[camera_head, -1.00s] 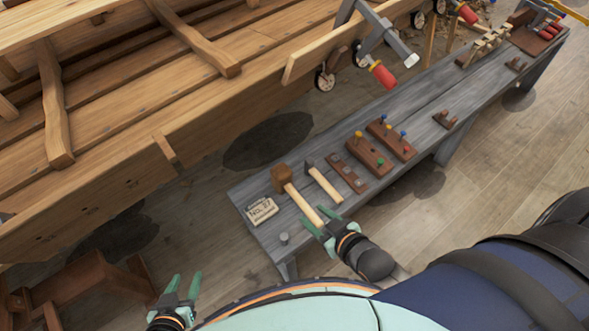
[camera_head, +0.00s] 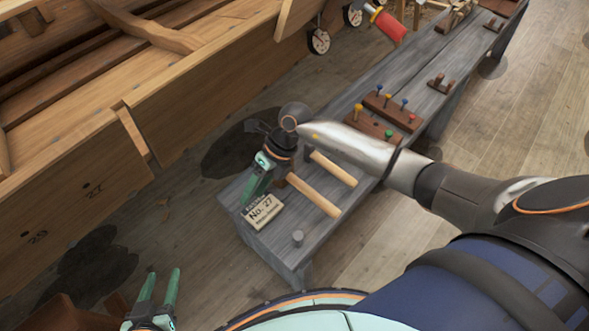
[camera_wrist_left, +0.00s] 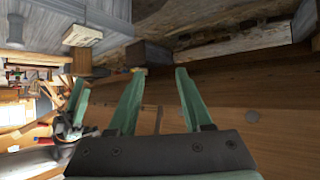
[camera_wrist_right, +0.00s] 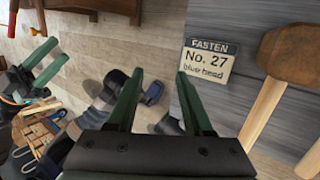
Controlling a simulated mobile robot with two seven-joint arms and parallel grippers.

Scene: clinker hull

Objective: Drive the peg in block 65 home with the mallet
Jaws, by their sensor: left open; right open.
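The mallet lies on the grey bench (camera_head: 430,65). In the head view its pale handle (camera_head: 312,195) shows, while my right wrist hides its head. The right wrist view shows its brown head (camera_wrist_right: 292,52) at the right. My right gripper (camera_head: 256,186) is open and empty above the bench's near end, left of the mallet, by the card. Brown peg blocks (camera_head: 370,126) (camera_head: 389,109) with coloured-topped pegs stand further along; the right forearm partly covers the nearer one. No block number is readable. My left gripper (camera_head: 162,276) is open and empty at the bottom left, away from the bench.
A second tool's handle (camera_head: 333,168) lies beside the mallet. A small grey post (camera_head: 297,238) stands near the bench end. The wooden hull (camera_head: 190,95) runs along the left.

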